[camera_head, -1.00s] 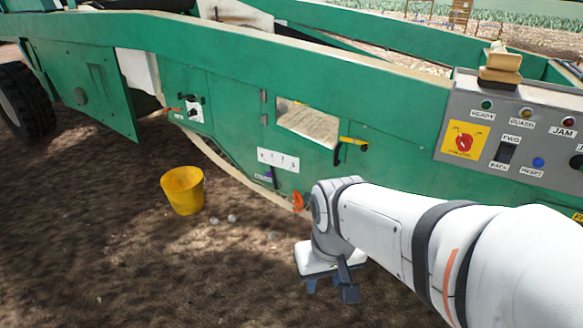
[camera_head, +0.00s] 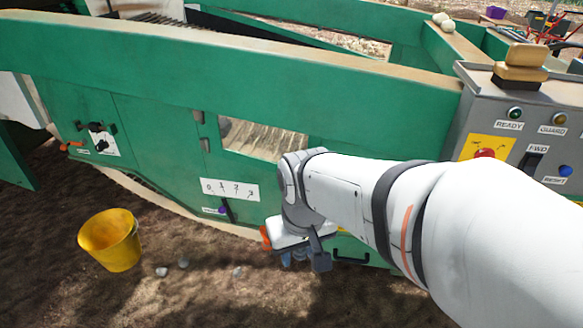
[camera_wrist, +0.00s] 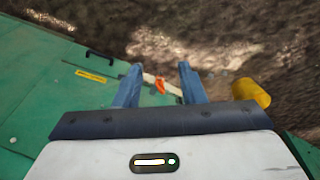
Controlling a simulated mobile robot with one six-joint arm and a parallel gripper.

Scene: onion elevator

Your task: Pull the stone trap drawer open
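A low green panel with a dark bar handle (camera_head: 350,258) shows just right of my gripper in the head view. It looks like the stone trap drawer, but my arm covers much of it and I cannot read a label there. In the wrist view a green panel with a yellow label (camera_wrist: 91,76) lies to the left of my fingers. My gripper (camera_head: 295,258) points down beside the machine's lower side. In the wrist view its two blue fingers (camera_wrist: 158,80) are wide apart with nothing held between them. An orange part (camera_wrist: 160,85) shows beyond the gap.
A yellow bucket (camera_head: 112,242) stands on the soil at the left, with a few stones (camera_head: 183,264) near it. The green machine side (camera_head: 150,140) runs across the view. A grey control box (camera_head: 540,110) is at the right. The soil in front is open.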

